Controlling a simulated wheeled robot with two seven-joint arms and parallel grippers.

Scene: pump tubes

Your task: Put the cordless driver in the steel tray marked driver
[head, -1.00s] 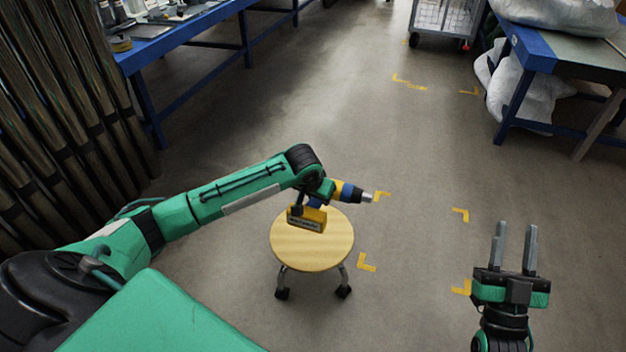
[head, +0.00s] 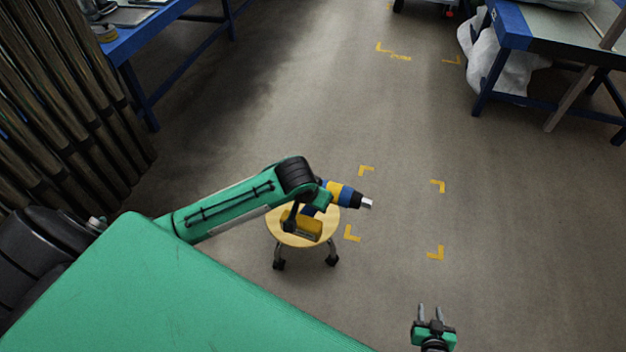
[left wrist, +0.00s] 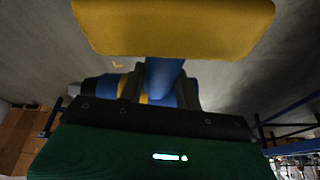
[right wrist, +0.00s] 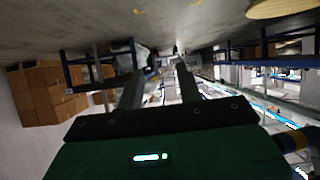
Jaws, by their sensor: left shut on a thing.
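The cordless driver (head: 343,195) is blue and yellow with a dark nose and a yellow battery base. My left gripper (head: 312,203) is shut on it and holds it over the round stool; whether its base touches the seat I cannot tell. No steel tray marked driver can be made out.
A round wooden stool (head: 290,238) stands on castors under the driver. Yellow corner marks (head: 437,186) lie on the clear floor to its right. A blue bench (head: 150,22) is at upper left, a blue-edged table (head: 530,45) at upper right, and dark tubes (head: 75,100) stand at the left.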

